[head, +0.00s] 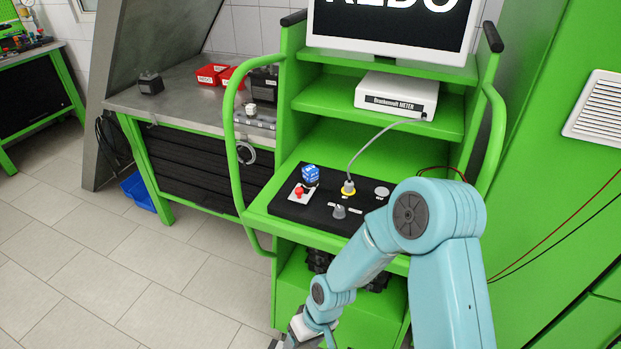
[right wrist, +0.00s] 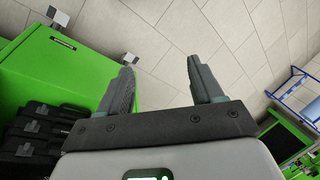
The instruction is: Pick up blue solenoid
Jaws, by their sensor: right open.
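The blue solenoid (head: 310,175) is a small blue block standing on the black control panel (head: 283,208) of the green cart, behind a red button. My right gripper shows at the bottom of the head view (head: 292,340), low in front of the cart and well below the panel, partly cut off by the frame edge. In the right wrist view its two dark fingers (right wrist: 160,85) are spread apart with nothing between them, over the tiled floor. The solenoid is not in the wrist view. My left gripper is not in view.
On the panel, a red button (head: 299,192), a grey knob (head: 339,211) and a cable plug (head: 348,187) are close to the solenoid. A green handle (head: 234,140) curves up at the cart's left. A metal bench (head: 185,105) stands behind left. Floor at left is free.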

